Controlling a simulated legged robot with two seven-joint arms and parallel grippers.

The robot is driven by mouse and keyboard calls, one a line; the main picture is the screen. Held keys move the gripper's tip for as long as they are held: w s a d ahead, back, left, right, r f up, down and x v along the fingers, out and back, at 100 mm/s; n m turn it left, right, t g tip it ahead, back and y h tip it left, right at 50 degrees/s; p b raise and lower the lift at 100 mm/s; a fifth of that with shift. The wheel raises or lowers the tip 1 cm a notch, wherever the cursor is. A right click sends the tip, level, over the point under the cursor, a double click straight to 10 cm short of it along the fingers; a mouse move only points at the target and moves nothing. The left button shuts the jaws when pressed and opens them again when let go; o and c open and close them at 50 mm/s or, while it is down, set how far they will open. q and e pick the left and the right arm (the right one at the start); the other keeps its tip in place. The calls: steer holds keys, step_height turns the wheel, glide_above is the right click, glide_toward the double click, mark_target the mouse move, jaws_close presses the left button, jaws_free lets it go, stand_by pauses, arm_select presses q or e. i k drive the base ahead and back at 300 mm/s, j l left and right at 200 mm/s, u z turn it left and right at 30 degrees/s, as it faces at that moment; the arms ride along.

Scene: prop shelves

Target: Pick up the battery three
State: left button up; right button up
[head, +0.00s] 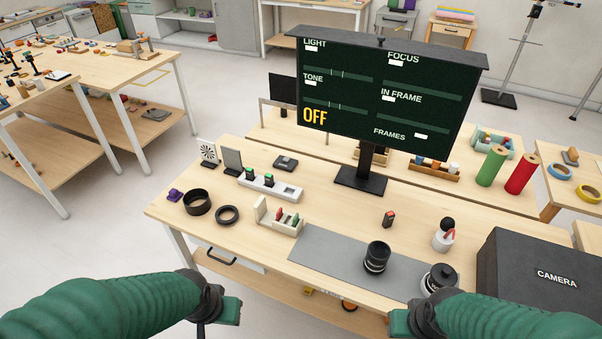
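A small upright black block with a red top (389,219) stands alone on the table, right of the middle; it looks like a loose battery, but I cannot read a number on it. A white charger-like strip (284,192) at the table's left holds two dark blocks with green tops (250,172), and its right end looks empty. My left gripper (230,311) is at the bottom, in front of the table's near edge. My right gripper (400,323) is at the bottom, right of centre, below the grey mat. Neither gripper's finger gap shows clearly.
A grey mat (325,253) bears a black lens (376,257); another lens (440,281) is near my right arm. A white-bodied bottle (443,238), a black camera case (540,275) and a display stand (361,180) surround the red-topped block. Bare wood lies left of it.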

mark_target(250, 172)
steer(key=i+j+z, duration=0.15)
steer(key=j+z, duration=0.15)
steer(key=z, duration=0.15)
steer(key=i+j+z, duration=0.1)
steer(key=j+z, duration=0.2)
steer(key=z, duration=0.15)
steer(key=j+z, duration=0.7)
steer(key=z, duration=0.15)
